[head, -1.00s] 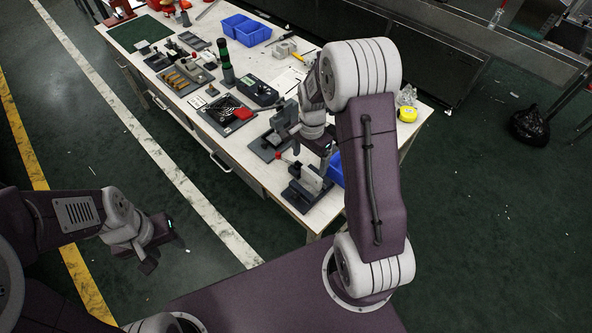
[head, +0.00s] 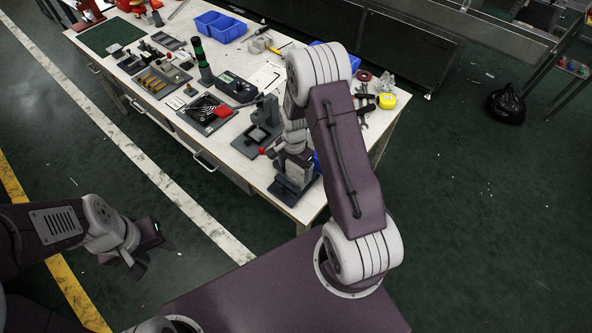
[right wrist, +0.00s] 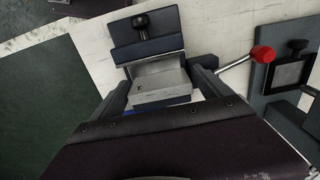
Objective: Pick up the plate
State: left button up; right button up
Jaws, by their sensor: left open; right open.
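A light grey metal plate (right wrist: 160,80) sits in a dark fixture (right wrist: 146,36) on the white table, in the right wrist view. My right gripper (right wrist: 162,90) is open, with one finger on each side of the plate; I cannot tell whether either finger touches it. In the head view the right gripper (head: 293,160) is over the fixture (head: 291,188) at the table's near corner, and the arm hides part of it. My left gripper (head: 146,250) is open and empty, over the floor to the left of the table.
A red-knobbed lever (right wrist: 263,54) sticks out right of the plate, beside another dark fixture (right wrist: 296,72). On the table (head: 228,158) stand a tool tray (head: 207,113), blue bins (head: 220,26) and a yellow tape measure (head: 386,101).

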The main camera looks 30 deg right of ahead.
aim_at(295, 168)
jog(key=c, duration=1.4)
notch_tip(295, 168, up, 10)
jog(key=shift+s, duration=0.1)
jog(key=shift+r, duration=0.15)
